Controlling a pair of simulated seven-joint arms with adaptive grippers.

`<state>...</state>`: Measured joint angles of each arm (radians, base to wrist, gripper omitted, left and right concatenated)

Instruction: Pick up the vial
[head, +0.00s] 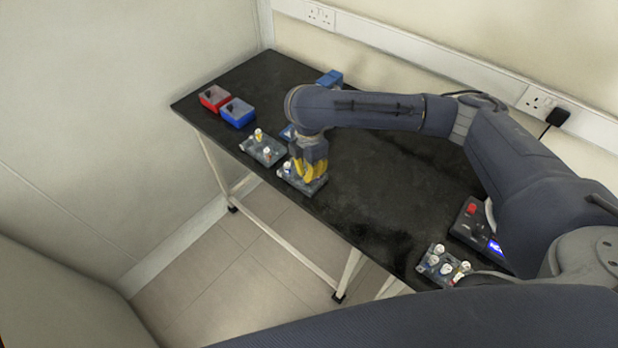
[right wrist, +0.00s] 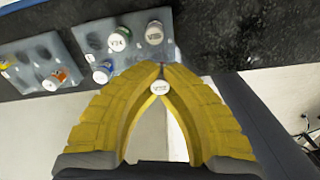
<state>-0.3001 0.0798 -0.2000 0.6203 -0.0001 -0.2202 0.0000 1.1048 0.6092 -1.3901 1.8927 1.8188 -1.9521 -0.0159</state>
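My right gripper (head: 309,170), with yellow fingers, is over the front edge of a grey rack on the black table. In the right wrist view, its fingertips (right wrist: 160,75) are closed around a vial with a white cap (right wrist: 160,87). The cap sits between the fingers and the vial's body is hidden. Pale floor shows between the fingers below it. Other vials stand in the grey rack (right wrist: 92,38): two with white caps (right wrist: 118,38) (right wrist: 154,32) and one with a white cap and blue body (right wrist: 102,72). My left gripper is not in view.
A second grey rack (head: 263,150) with vials is at the left. Red (head: 214,97) and blue (head: 237,111) bins stand at the table's far left. A device with a red button (head: 471,209) and another vial rack (head: 432,275) are at the right. The table's middle (head: 385,190) is clear.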

